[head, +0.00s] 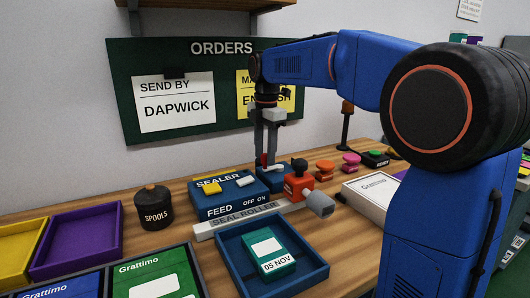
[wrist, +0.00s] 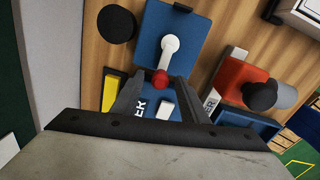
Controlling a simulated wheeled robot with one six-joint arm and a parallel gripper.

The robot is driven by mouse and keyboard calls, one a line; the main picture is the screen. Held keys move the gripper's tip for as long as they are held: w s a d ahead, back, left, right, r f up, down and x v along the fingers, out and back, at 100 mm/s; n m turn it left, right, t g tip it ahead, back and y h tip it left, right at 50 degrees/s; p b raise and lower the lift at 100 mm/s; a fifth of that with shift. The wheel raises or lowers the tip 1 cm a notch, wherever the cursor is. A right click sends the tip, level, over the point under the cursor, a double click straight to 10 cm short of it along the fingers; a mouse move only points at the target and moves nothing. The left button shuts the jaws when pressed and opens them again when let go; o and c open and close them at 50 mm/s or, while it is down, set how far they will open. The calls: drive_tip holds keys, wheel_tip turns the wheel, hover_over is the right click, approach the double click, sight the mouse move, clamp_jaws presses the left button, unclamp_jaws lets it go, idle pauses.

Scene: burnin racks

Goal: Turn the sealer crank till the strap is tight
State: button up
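The sealer (head: 232,199) is a blue box with "SEALER", "FEED" and "OFF ON" on it, plus a yellow button and a white switch. Its crank (wrist: 169,46) is a white arm with a red knob (wrist: 160,79), on a blue block (wrist: 150,30) at the sealer's right end. In the head view the crank is mostly hidden by my gripper (head: 266,158), which points down over it. In the wrist view my gripper (wrist: 160,84) has a finger on each side of the knob, apparently with small gaps. No strap can be made out.
A red device with a grey cylinder (head: 320,204) stands close right of my gripper. A "SEAL ROLLER" bar (head: 215,229) and a blue tray (head: 237,284) holding a green box lie in front. A black spools pot (head: 153,208) stands left. Colored buttons (head: 350,160) stand behind right.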

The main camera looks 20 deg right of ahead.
clamp_jaws()
